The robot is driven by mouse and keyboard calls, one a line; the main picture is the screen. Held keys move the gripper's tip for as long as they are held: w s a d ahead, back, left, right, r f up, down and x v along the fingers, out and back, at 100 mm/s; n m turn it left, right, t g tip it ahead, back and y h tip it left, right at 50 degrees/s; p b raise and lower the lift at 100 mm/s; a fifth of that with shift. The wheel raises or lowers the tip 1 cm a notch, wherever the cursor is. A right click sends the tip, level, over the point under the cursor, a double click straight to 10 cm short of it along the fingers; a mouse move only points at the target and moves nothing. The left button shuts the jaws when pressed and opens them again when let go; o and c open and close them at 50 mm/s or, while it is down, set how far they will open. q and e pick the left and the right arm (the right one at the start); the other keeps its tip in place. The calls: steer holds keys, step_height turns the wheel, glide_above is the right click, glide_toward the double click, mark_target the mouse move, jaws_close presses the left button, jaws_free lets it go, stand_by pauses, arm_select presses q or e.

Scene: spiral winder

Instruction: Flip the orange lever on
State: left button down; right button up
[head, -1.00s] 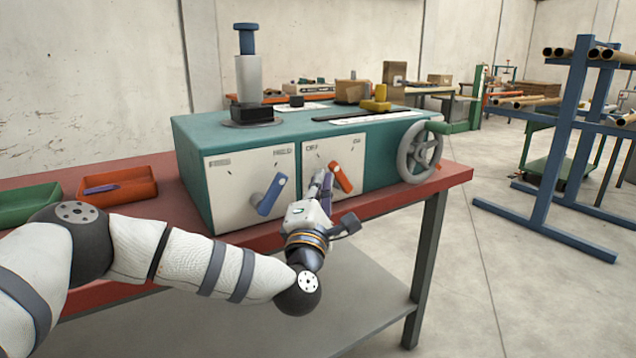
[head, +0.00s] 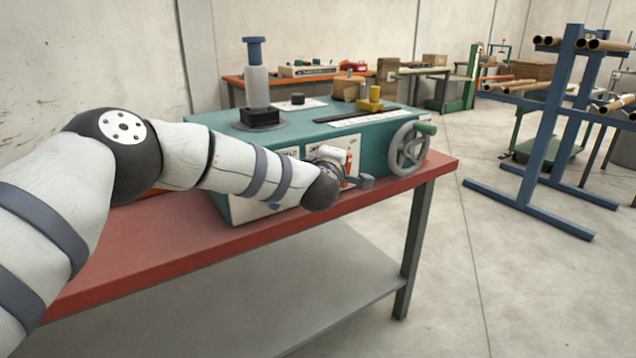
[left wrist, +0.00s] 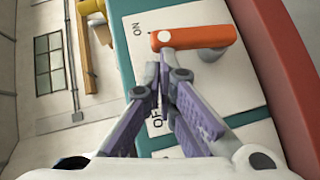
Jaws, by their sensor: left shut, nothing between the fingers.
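The orange lever (left wrist: 205,37) is on a white panel (left wrist: 235,90) of the teal machine (head: 375,145). In the left wrist view its end with the pale dot lies beside the "ON" label. The "OFF" label is partly hidden behind my fingers. My left gripper (left wrist: 162,75) is shut and empty, its purple fingers converging close beside the dotted end of the lever. I cannot tell whether they touch it. In the head view my wrist covers most of the lever and the fingers. My right gripper is not in view.
A grey handwheel (head: 409,148) sits on the machine's right end. A blue lever (head: 275,206) on the left panel is mostly hidden by my arm. The red bench top (head: 140,240) is clear in front. A blue pipe rack (head: 545,140) stands on the floor at right.

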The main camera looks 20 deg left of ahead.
mark_target(346, 165)
arm_select(q)
steer(key=shift+w+d+r, duration=0.1)
steer(key=shift+w+d, duration=0.35)
steer(key=shift+w, duration=0.15)
steer(key=shift+w+d+r, duration=0.1)
steer(key=shift+w+d, duration=0.3)
steer(key=shift+w, duration=0.2)
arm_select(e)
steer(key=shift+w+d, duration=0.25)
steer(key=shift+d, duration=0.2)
arm_select(q)
steer(key=shift+r, duration=0.1)
steer(key=shift+s+a+r, duration=0.1)
steer(key=shift+r, duration=0.25)
steer(key=s+r+p, duration=0.4)
steer(key=s+r, duration=0.1)
steer(key=s, duration=0.6)
steer(key=shift+r, duration=0.25)
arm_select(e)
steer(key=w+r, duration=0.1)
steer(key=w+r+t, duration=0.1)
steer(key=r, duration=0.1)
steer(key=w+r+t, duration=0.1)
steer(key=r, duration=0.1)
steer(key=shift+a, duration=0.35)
arm_select(q)
steer(key=shift+s, duration=0.1)
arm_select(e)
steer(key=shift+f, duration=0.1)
